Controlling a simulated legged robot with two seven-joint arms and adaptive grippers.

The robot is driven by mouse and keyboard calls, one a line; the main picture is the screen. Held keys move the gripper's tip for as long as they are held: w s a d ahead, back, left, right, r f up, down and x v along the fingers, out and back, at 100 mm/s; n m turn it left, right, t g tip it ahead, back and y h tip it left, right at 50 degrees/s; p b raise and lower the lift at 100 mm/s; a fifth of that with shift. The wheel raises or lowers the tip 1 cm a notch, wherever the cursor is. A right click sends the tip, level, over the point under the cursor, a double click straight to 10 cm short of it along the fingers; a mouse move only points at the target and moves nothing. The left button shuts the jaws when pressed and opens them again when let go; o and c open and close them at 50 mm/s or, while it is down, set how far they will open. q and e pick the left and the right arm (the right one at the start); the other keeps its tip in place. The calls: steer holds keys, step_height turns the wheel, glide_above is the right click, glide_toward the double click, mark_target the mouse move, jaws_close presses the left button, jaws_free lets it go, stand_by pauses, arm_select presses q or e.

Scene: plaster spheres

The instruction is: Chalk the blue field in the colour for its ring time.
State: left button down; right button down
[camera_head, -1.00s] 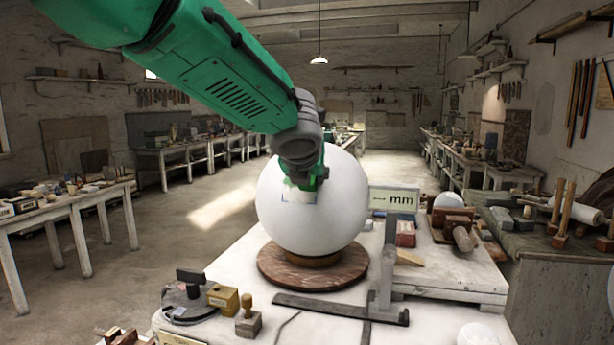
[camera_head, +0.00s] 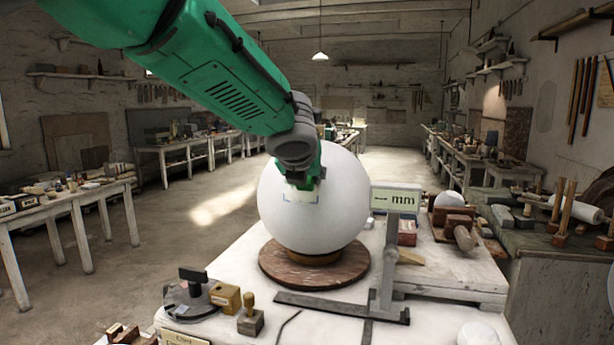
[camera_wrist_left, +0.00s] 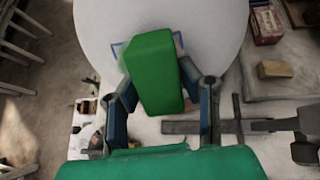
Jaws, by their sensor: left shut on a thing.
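A large white plaster sphere (camera_head: 335,215) stands on a round brown wooden base (camera_head: 285,272). The blue field shows as a thin blue outline (camera_head: 286,195) on its near upper left side. My left gripper (camera_head: 305,178) is at that field, with its arm from the upper left. In the left wrist view it is shut on a green chalk block (camera_wrist_left: 153,75). I cannot tell whether chalk touches plaster. My right gripper is not in view.
A gauge with an "mm" sign (camera_head: 395,199) stands right of the sphere on a dark metal base (camera_head: 335,306). Wooden blocks (camera_head: 225,298) and a round grey device (camera_head: 188,303) lie front left. A red box (camera_head: 407,232) and a clamp (camera_head: 458,228) are at right.

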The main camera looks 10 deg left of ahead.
arm_select(q)
steer(key=shift+w+a+f, duration=0.15)
steer(key=shift+w+a, duration=0.05)
steer(key=shift+a, duration=0.15)
steer(key=shift+s+d+f+b, duration=0.25)
steer(key=shift+s+f+b, duration=0.25)
steer(key=shift+f, duration=0.3)
